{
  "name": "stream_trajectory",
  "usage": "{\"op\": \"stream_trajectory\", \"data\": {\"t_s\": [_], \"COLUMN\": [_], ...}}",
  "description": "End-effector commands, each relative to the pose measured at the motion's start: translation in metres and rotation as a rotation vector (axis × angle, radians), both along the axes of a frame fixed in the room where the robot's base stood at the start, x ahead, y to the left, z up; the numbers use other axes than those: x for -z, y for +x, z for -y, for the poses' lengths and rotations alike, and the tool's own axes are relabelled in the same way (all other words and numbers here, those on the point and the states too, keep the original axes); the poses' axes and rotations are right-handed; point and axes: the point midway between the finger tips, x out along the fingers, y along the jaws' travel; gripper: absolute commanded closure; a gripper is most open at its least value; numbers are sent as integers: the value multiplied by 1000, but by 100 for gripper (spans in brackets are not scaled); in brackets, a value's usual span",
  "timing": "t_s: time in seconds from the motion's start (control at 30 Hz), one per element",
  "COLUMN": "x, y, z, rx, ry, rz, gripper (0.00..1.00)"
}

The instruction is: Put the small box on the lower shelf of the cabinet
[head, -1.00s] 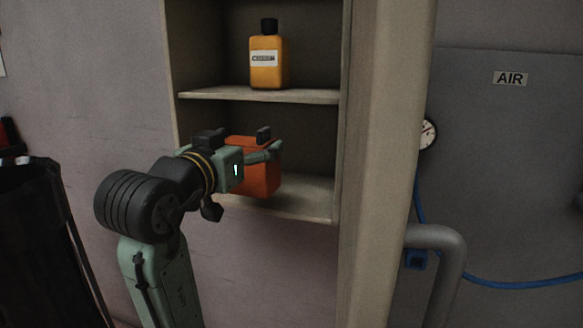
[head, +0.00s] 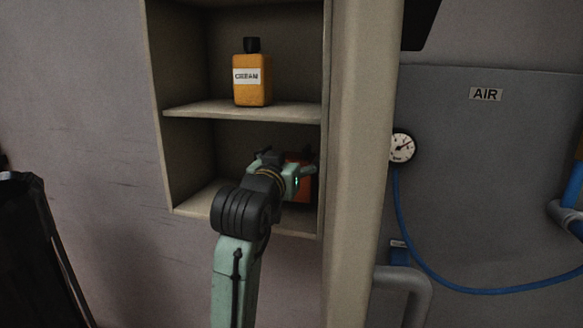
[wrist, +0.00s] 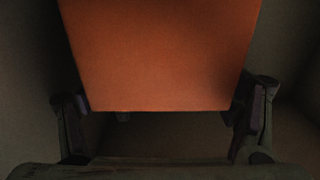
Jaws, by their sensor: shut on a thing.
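The small box (head: 304,188) is orange-red and is inside the lower compartment of the cabinet, toward its right side. My gripper (head: 296,175) is shut on it and hides much of it in the head view. In the wrist view the box (wrist: 160,55) fills the upper middle, with one finger of my gripper (wrist: 160,118) on each side. The lower shelf (head: 195,203) shows bare on the left. I cannot tell whether the box touches it. The cabinet (head: 157,105) is beige and open at the front.
An orange bottle labelled CREAM (head: 252,80) stands on the upper shelf (head: 205,110). A thick beige post (head: 357,150) runs along the cabinet's right side. A pressure gauge (head: 403,147) and a blue hose (head: 440,280) are farther right. The lower compartment's left part is free.

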Motion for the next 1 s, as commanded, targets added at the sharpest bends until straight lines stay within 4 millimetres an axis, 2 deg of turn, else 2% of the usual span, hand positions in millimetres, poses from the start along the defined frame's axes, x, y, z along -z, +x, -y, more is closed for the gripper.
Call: {"op": "stream_trajectory", "data": {"t_s": [0.2,0.67,0.7,0.8,1.0], "x": [19,27,25,25,25], "y": [0,-1,-1,-1,-1], "z": [0,0,0,0,0], "rx": [0,0,0,0,0], "ry": [1,1,1,1,1], "rz": [-2,1,1,1,1], "gripper": [45,45,15,9,9]}}
